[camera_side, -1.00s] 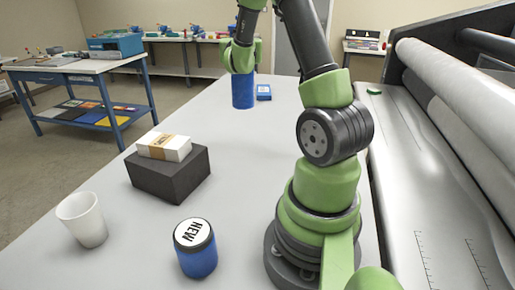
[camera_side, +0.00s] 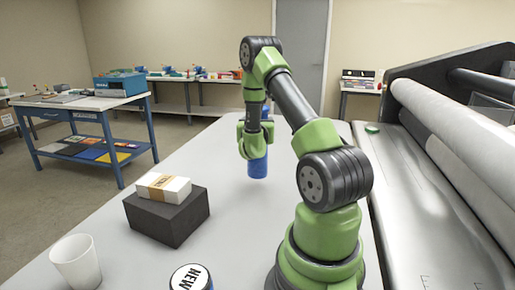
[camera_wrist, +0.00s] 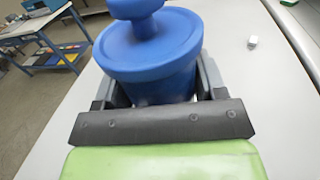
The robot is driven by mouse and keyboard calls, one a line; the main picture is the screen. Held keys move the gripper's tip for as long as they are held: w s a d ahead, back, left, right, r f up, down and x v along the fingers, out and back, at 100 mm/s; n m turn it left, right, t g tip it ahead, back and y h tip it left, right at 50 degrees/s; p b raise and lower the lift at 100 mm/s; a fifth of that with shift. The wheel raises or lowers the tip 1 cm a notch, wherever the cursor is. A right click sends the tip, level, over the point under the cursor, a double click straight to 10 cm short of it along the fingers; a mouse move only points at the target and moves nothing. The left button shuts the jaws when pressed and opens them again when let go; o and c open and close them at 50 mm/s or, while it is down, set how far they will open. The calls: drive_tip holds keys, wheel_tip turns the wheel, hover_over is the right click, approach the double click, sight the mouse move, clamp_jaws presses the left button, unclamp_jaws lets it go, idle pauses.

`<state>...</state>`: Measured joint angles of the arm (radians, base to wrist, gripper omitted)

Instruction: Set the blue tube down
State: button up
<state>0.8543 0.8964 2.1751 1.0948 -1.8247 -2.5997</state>
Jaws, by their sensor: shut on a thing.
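The blue tube (camera_side: 258,166) is upright in my gripper (camera_side: 253,141), over the far middle of the grey table. In the side view its lower end shows below the green jaws, and I cannot tell if it touches the table. In the wrist view the tube (camera_wrist: 150,58) is wide, with a knob on top, and sits between the two dark fingers of my gripper (camera_wrist: 157,92). The gripper is shut on it. The jaws hide part of its sides.
A white box with a tan band (camera_side: 163,187) lies on a dark block (camera_side: 167,217). A white cup (camera_side: 76,262) and a blue can marked NEW (camera_side: 190,279) stand in front. The laminator rollers (camera_side: 455,125) line the right side. The table (camera_side: 225,232) is bare between.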

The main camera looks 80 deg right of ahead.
drive_tip(key=shift+f, duration=2.55)
drive_tip(key=o, duration=1.5)
drive_tip(key=shift+o, duration=0.2)
